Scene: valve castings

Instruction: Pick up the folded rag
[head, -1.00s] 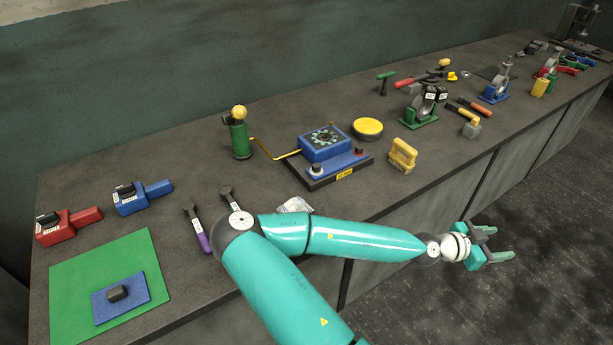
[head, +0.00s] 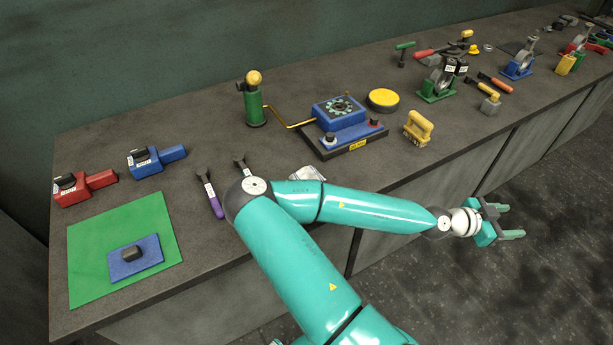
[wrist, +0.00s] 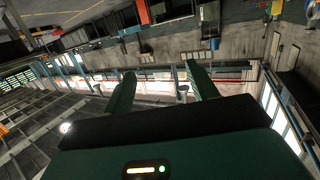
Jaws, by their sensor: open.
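A small whitish, crumpled-looking piece that appears to be the folded rag (head: 307,173) lies near the front edge of the bench in the head view. My arm hides its lower part. My gripper (head: 513,220) is open and empty, out over the floor in front of the bench, well to the right of the rag. In the wrist view the two fingers of my gripper (wrist: 160,72) stand apart with nothing between them. I cannot make out the rag in the wrist view.
On the bench (head: 215,130), a purple-handled tool (head: 211,192) lies left of the rag.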

